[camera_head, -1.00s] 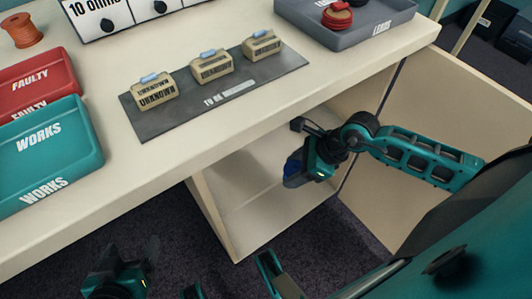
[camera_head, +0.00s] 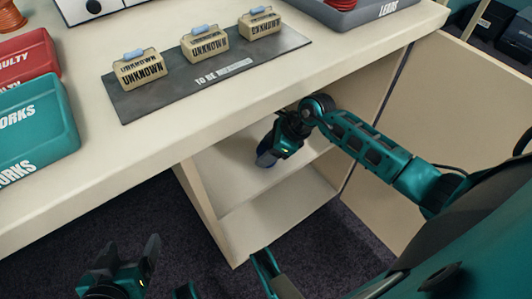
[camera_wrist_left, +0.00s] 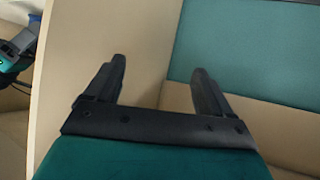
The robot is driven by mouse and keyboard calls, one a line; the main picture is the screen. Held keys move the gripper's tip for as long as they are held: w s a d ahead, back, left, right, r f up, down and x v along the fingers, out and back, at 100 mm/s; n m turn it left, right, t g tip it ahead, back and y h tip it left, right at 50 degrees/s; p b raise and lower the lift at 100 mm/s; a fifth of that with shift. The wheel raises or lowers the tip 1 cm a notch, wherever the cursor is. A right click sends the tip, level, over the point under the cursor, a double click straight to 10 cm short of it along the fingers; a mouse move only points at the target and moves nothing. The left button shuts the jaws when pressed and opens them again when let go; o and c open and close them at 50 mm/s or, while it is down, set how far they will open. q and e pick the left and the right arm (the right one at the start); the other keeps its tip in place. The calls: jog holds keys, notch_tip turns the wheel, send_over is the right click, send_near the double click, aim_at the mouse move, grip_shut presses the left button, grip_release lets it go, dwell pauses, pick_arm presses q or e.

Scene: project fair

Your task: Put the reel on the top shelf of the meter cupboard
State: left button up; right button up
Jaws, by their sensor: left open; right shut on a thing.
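The meter cupboard (camera_head: 209,198) is the open compartment under the table, with its door (camera_head: 395,150) swung out to the right. Its upper shelf (camera_head: 226,168) and a lower surface (camera_head: 280,215) show. My right gripper (camera_head: 275,147) is inside the cupboard, above the upper shelf, shut on a dark blue thing that looks like the reel (camera_head: 265,158). The gripper hides most of it, and I cannot tell whether it touches the shelf. My left gripper (camera_head: 132,256) is open and empty in front of the table; its spread fingers show in the left wrist view (camera_wrist_left: 158,75).
On the table (camera_head: 185,142), a grey mat (camera_head: 140,108) bears three UNKNOWN boxes (camera_head: 205,45). A teal WORKS tray (camera_head: 40,130), a red FAULTY tray (camera_head: 28,55) and an orange spool (camera_head: 10,17) are at left. A grey LEADS tray (camera_head: 375,15) is at the back right.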

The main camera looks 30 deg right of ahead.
jog(key=shift+w+f, duration=0.2)
jog(key=shift+f, duration=0.25)
jog(key=shift+r, duration=0.1)
jog(key=o, duration=1.1)
